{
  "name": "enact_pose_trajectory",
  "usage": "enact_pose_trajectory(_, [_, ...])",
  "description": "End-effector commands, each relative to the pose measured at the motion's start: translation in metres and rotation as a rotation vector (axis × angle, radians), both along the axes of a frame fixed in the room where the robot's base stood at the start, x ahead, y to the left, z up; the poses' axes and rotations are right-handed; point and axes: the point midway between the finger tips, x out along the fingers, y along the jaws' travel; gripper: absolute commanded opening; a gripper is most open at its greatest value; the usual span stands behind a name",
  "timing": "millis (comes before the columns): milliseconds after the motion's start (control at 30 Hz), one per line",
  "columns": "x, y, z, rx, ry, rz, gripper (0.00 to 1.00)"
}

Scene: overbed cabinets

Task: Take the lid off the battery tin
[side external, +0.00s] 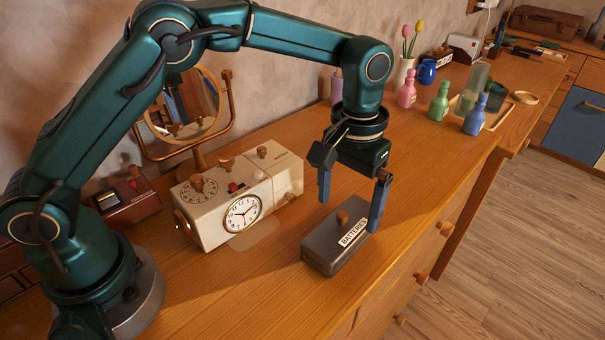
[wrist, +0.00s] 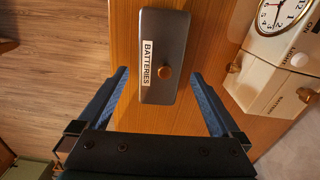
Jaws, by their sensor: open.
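The battery tin (side external: 340,246) is a dark grey oblong box on the wooden cabinet top, with a white label reading BATTERIES. In the wrist view the fingers (wrist: 163,92) lie either side of the tin. Nothing is between them but the view of the tin.
A cream clock unit (side external: 240,195) with wooden knobs stands left of the tin. A round mirror (side external: 187,105) is behind it. Coloured bottles (side external: 438,102) stand farther back near a tray. The cabinet's front edge (side external: 420,228) runs close right of the tin.

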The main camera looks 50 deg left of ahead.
Motion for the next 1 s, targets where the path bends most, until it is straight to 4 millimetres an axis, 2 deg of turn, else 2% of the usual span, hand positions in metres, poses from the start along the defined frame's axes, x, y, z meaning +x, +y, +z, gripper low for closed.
enact_pose_trajectory(100, [-0.001,0.001,-0.017,0.002,0.005,0.000,1.00])
enact_pose_trajectory(233, [-0.001,0.001,-0.030,0.001,0.003,0.000,1.00])
enact_pose_trajectory(567, [0.000,0.001,-0.036,-0.001,-0.001,0.000,1.00])
enact_pose_trajectory(600, [0.000,0.001,-0.036,-0.001,-0.001,0.000,0.96])
enact_pose_trajectory(667, [0.000,0.001,-0.036,-0.001,-0.001,0.000,0.73])
enact_pose_trajectory(700, [0.000,0.001,-0.036,-0.001,-0.001,0.000,0.58])
enact_pose_trajectory(767, [0.000,0.001,-0.036,-0.001,-0.001,0.000,0.35])
enact_pose_trajectory(800, [0.000,0.001,-0.036,-0.001,-0.001,0.000,0.27])
enact_pose_trajectory(1000, [0.000,0.000,-0.035,-0.001,-0.001,0.000,0.26])
